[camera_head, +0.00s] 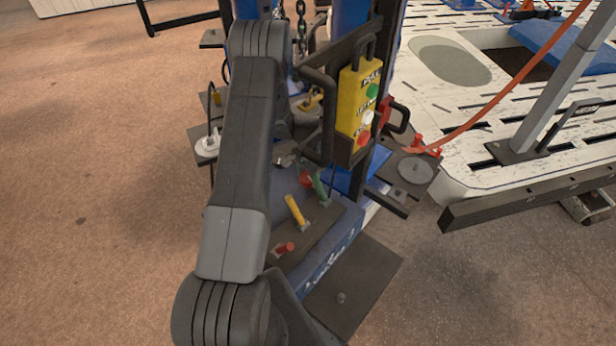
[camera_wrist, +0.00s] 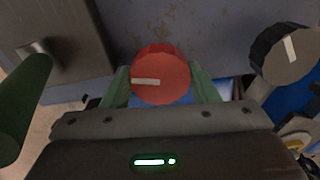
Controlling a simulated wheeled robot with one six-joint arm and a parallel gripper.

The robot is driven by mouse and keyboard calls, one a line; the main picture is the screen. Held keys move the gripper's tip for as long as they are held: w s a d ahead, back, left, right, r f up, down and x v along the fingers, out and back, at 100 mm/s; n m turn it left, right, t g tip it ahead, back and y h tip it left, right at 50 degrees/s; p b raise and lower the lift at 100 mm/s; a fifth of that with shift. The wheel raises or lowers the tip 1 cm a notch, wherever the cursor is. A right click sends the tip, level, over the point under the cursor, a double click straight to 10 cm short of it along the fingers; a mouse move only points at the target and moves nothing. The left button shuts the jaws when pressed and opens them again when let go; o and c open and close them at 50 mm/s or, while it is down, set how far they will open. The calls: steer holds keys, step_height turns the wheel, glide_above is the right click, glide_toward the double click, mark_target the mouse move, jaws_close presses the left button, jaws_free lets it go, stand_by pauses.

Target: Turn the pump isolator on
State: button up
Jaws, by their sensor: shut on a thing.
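A round red knob (camera_wrist: 158,76) with a white pointer mark sits on a grey panel in the wrist view. Its mark lies nearly level, running from the centre to the left edge. My gripper (camera_wrist: 160,82) has its two green fingers on the left and right sides of this knob and is shut on it. No label is readable, so I cannot tell by name whether it is the pump isolator.
A black knob (camera_wrist: 286,54) with a tilted white mark is right of the red one. A green handle (camera_wrist: 22,105) stands close at left. The head view shows a yellow lever (camera_head: 295,210), a red lever (camera_head: 285,247) and a hanging yellow control box (camera_head: 357,103).

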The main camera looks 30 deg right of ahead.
steer(key=o, duration=1)
steer(key=shift+r, duration=0.1)
